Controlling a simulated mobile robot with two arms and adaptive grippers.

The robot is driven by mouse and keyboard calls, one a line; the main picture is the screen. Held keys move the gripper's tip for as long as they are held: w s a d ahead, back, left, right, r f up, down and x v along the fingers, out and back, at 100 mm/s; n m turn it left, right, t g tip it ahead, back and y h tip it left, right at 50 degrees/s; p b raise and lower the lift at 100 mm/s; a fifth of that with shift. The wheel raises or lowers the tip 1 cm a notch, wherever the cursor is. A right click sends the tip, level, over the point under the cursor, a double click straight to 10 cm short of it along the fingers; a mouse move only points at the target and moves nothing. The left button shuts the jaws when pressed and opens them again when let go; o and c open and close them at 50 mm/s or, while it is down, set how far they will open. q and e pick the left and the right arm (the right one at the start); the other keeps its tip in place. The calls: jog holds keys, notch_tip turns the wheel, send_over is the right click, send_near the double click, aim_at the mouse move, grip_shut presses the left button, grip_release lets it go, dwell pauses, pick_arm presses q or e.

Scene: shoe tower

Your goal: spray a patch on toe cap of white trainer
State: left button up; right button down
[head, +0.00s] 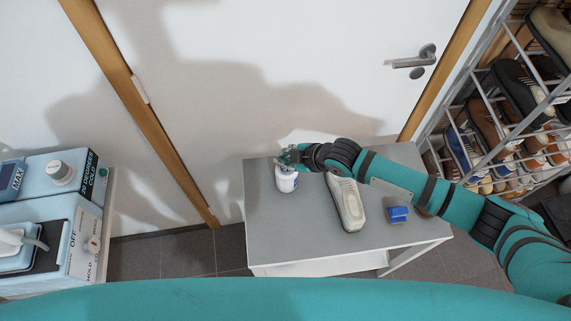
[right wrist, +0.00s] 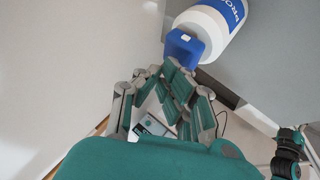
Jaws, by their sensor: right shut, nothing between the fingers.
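The white trainer (head: 350,211) lies lengthwise on the grey table, apart from my right gripper; my forearm passes over its far end. A white bottle (head: 287,184) with a blue label stands to the trainer's left. In the right wrist view the bottle (right wrist: 209,24) shows its blue spray top (right wrist: 183,48). My right gripper (head: 291,158) is at the bottle's top, its fingers shut with nothing between them. In the right wrist view its fingertips (right wrist: 166,72) are close to the blue top; I cannot tell whether they touch. My left gripper is not in view.
A small blue object (head: 397,214) lies on the table (head: 300,235), right of the trainer. A wire rack (head: 510,130) of shoes stands at the right. A white door (head: 250,80) is behind the table. Light-blue machines (head: 60,200) stand at the left. The table's front left is clear.

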jog(key=shift+f, duration=0.35)
jog(key=shift+r, duration=0.1)
jog(key=shift+r+p, duration=0.75)
jog(key=shift+r, duration=0.25)
notch_tip(320, 180, up, 6)
jog(key=p, duration=0.5)
dwell(0.7)
